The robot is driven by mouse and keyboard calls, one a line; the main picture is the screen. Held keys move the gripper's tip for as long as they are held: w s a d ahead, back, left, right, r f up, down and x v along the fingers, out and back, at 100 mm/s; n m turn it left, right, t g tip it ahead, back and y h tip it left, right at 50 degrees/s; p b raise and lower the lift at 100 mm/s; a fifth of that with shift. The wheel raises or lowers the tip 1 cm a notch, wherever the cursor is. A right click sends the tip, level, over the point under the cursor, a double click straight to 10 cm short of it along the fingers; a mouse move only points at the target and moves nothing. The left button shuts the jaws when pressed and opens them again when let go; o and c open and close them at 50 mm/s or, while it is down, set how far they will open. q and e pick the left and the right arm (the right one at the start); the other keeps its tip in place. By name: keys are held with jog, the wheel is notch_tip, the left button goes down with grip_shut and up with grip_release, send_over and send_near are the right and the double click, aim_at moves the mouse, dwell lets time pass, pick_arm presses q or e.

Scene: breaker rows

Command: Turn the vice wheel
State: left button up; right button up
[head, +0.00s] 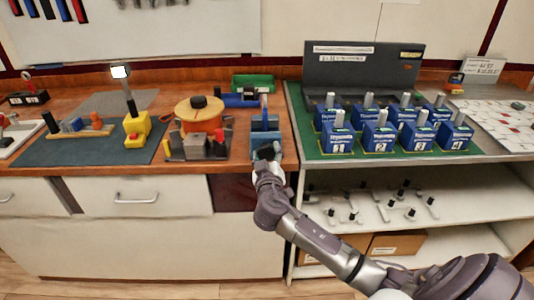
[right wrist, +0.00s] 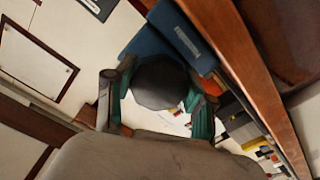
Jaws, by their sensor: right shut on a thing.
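The blue vice (head: 265,141) stands at the front edge of the wooden bench, left of the green mat. Its dark round wheel (right wrist: 160,82) shows in the right wrist view, with the blue vice body (right wrist: 178,38) behind it. My right gripper (head: 267,153) is at the front of the vice. Its two green-lined fingers lie on either side of the wheel, and the gripper is shut on it. In the head view the gripper mostly hides the wheel. My left gripper is not in view.
Left of the vice stand a grey fixture (head: 198,146) and an orange round reel (head: 199,113). Several blue numbered breaker blocks stand on the green mat (head: 310,147) to the right. A lower shelf (head: 470,207) holds small levers. Drawers lie below the bench edge.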

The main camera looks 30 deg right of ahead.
jog(key=shift+n, duration=1)
jog(key=o, duration=1.2)
jog(key=v, duration=1.2)
